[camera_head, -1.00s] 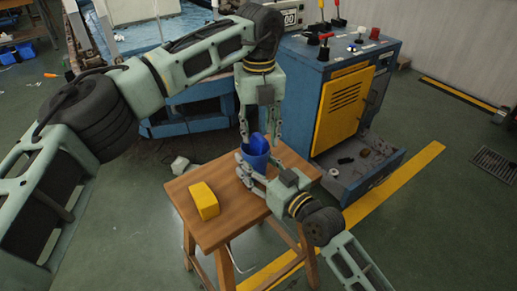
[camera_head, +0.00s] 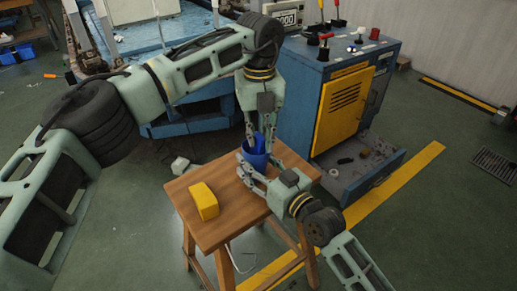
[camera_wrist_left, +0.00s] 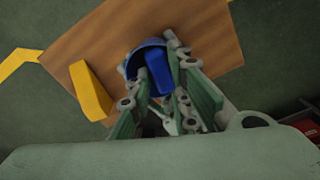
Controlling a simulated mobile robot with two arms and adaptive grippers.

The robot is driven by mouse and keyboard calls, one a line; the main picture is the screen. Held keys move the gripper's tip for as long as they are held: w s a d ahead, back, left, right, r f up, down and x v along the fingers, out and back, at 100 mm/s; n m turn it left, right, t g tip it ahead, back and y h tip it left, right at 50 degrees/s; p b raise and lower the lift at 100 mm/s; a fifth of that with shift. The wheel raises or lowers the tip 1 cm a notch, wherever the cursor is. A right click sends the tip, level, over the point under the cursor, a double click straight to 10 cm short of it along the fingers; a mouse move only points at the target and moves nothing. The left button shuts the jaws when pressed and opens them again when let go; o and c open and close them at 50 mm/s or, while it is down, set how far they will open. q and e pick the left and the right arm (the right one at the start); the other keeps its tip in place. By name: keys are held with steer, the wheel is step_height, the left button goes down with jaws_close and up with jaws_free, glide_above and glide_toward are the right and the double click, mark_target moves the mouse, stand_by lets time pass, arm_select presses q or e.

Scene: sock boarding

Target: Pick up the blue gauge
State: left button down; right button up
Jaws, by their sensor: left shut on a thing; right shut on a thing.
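The blue gauge (camera_head: 259,142) stands upright in a blue cup (camera_head: 254,160) over the wooden stool, its top showing above the rim and its lower part hidden. My left gripper (camera_head: 261,146) points down from above and is shut on the gauge. In the left wrist view the gauge (camera_wrist_left: 158,74) lies between its fingers, inside the cup's round rim (camera_wrist_left: 131,63). My right gripper (camera_head: 252,175) reaches in from the lower right and is shut on the cup, holding it from the side.
A yellow block (camera_head: 204,201) lies on the left part of the wooden stool (camera_head: 228,222). A blue machine cabinet (camera_head: 310,95) with a yellow door and an open drawer (camera_head: 366,166) stands behind to the right. Bare stool top shows in front of the cup.

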arm_select(q)
steer(key=shift+w, duration=0.15)
arm_select(e)
steer(key=shift+s+a, duration=0.2)
steer(key=shift+a, duration=0.05)
arm_select(q)
steer(key=shift+r, duration=0.3)
step_height(320, 180, up, 18)
steer(key=shift+f, duration=0.25)
arm_select(e)
steer(key=shift+w+d, duration=0.1)
steer(key=o, duration=1.2)
steer(key=shift+d, duration=0.1)
